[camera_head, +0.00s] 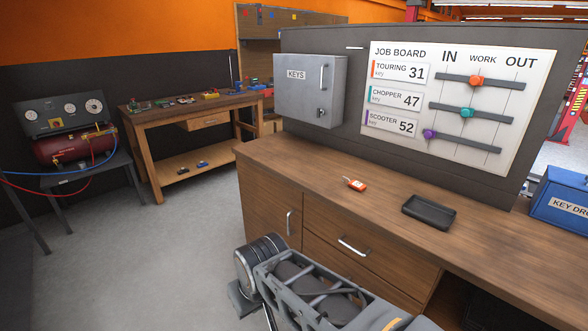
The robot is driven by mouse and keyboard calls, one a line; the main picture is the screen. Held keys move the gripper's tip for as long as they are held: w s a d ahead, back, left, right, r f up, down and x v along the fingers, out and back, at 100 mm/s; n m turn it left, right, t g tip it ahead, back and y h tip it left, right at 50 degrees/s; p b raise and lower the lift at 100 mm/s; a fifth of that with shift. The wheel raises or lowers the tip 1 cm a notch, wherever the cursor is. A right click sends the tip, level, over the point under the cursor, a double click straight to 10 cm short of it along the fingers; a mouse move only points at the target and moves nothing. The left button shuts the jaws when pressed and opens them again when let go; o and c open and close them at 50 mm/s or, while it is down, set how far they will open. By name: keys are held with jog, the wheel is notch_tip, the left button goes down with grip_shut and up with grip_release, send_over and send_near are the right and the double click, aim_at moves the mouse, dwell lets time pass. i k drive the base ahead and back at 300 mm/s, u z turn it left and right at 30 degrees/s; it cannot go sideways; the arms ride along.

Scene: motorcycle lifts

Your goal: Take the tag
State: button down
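A small orange-red tag (357,185) with a light-coloured end lies flat on the wooden counter (300,170), below the job board and left of a black tray. Nothing touches it. My arm shows at the bottom middle of the view, in front of the counter's drawers and lower than its top. I cannot make out the fingers of my gripper, so it is not seen whether it holds anything.
A shallow black tray (429,211) sits right of the tag, and a blue key drop box (560,197) stands at the far right. A closed grey KEYS cabinet (298,95) and the job board (455,105) are behind. Counter around the tag is clear.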

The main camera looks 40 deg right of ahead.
aim_at(359, 186)
jog(key=z, duration=1.25)
jog(key=k, duration=0.4)
jog(key=u, duration=1)
jog(key=i, duration=1.4)
jog(key=z, duration=1.25)
jog(key=i, duration=0.85)
jog(key=z, duration=0.85)
